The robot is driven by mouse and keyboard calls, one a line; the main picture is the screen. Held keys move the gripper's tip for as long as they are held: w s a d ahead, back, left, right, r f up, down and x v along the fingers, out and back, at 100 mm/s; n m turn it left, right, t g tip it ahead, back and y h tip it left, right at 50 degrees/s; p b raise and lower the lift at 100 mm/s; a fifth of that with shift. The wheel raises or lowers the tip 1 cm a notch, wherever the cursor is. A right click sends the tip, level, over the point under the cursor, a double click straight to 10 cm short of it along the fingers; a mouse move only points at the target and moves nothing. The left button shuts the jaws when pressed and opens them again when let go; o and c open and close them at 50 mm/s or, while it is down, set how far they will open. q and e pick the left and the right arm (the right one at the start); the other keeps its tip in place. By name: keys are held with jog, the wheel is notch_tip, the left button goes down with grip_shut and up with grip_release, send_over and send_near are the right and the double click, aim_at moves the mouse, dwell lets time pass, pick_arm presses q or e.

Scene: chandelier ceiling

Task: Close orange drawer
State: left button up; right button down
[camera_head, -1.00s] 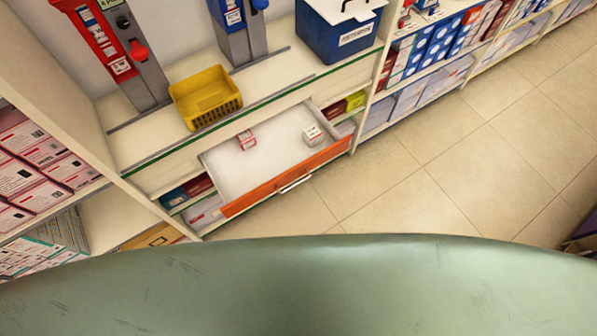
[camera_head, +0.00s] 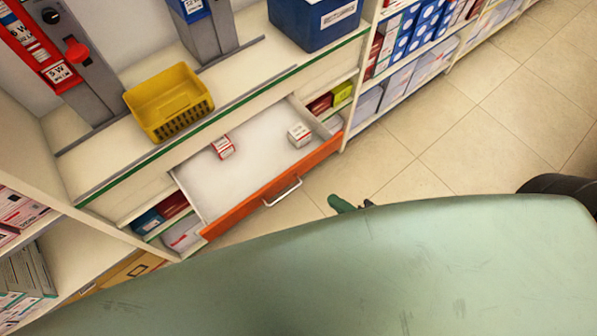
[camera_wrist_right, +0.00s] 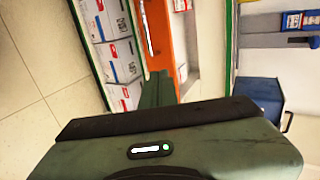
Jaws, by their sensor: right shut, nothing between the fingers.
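The orange drawer (camera_head: 250,205) stands pulled out from the white shelf unit, with a silver handle (camera_head: 283,192) on its front. Two small red-and-white boxes, one on the left (camera_head: 223,146) and one on the right (camera_head: 299,135), lie inside it. My right gripper (camera_head: 345,203) shows as a green tip to the right of the handle, apart from it and partly hidden by my green body. In the right wrist view, the shut, empty fingers (camera_wrist_right: 158,88) point toward the orange front (camera_wrist_right: 161,35). My left gripper is not in view.
A yellow basket (camera_head: 168,103) and a blue bin (camera_head: 316,18) stand on the counter above the drawer. Shelves with stacked boxes (camera_head: 412,40) run to the right. The tiled floor (camera_head: 470,125) in front of them is clear.

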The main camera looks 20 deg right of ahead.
send_near(295, 169)
notch_tip(295, 169, down, 4)
jog(key=w, duration=0.2)
jog(key=shift+w+a+r, duration=0.1)
jog(key=shift+w+a, duration=0.3)
jog(key=shift+w, duration=0.2)
jog(key=shift+w+a+r, duration=0.1)
jog(key=shift+w+a, duration=0.3)
jog(key=shift+w, duration=0.25)
jog(key=shift+w+a, duration=0.1)
jog(key=shift+w, duration=0.2)
